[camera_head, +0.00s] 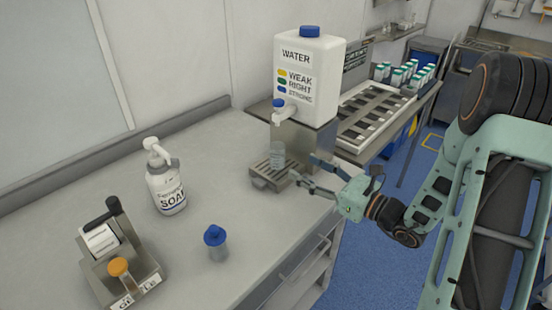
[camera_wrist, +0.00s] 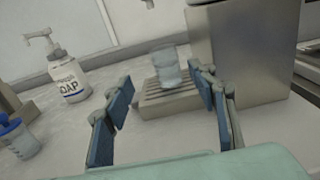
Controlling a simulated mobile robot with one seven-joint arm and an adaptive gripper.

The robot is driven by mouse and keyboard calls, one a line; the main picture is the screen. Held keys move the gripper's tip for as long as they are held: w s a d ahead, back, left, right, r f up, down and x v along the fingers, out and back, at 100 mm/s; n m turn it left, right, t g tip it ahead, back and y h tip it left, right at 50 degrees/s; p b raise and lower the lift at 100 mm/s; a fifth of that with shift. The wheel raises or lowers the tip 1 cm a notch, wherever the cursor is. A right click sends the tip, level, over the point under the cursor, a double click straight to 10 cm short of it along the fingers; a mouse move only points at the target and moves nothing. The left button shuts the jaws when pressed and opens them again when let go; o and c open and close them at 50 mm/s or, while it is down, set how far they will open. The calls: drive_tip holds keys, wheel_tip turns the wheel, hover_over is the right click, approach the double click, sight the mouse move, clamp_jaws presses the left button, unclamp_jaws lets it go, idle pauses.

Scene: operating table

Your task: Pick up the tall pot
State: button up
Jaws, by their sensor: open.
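A clear, open-topped tall pot (camera_head: 277,155) stands upright on the slotted metal drip tray (camera_head: 262,180) under the tap of the water dispenser. The wrist view shows the pot (camera_wrist: 166,68) ahead of my gripper, between the fingers in the picture. My gripper (camera_head: 304,170) is open and empty, to the right of the pot and apart from it. In the wrist view, my gripper (camera_wrist: 160,95) has both blue-padded fingers spread, with the drip tray (camera_wrist: 172,103) beyond them. A second clear pot with a blue lid (camera_head: 216,246) stands on the table front.
The white water tank (camera_head: 309,65) sits on a metal stand (camera_head: 302,138) right behind the pot, its tap close above. A soap bottle (camera_head: 166,185) and a label dispenser (camera_head: 118,260) stand left. The grey tabletop (camera_head: 225,165) is clear between them.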

sight(283, 154)
drive_tip(key=x, duration=0.9)
drive_tip(key=shift+w+d+f+p, duration=0.2)
drive_tip(key=shift+w+d+p, duration=0.1)
drive_tip(key=shift+p, duration=0.05)
drive_tip(key=shift+c, duration=0.6)
drive_tip(key=c, duration=1.2)
drive_tip(key=shift+c, duration=0.2)
drive_tip(key=shift+r, duration=0.2)
